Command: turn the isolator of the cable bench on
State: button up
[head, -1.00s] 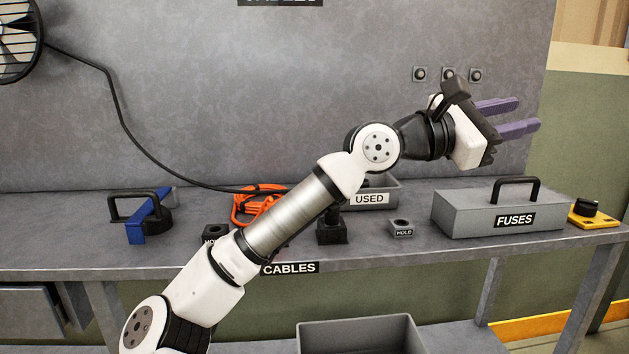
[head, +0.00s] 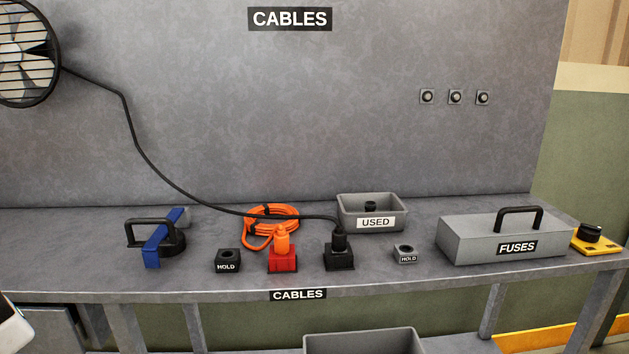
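The isolator is most likely the black rotary knob (head: 590,233) on a yellow plate (head: 605,249) at the right end of the cable bench (head: 460,278), in the head view. Its setting cannot be read at this size. The bench carries a CABLES label on its front edge and another on its back panel. My gripper is out of view. Only a white piece of my arm shows at the lower left edge.
The grey FUSES box (head: 470,243) with a black handle stands just left of the knob. Further left are a USED bin (head: 388,222), HOLD blocks, black (head: 339,257) and red (head: 283,262) sockets with plugs, an orange cable coil (head: 262,215) and a blue-black tool (head: 155,245).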

aim_at(591, 233)
jog(key=z, duration=1.25)
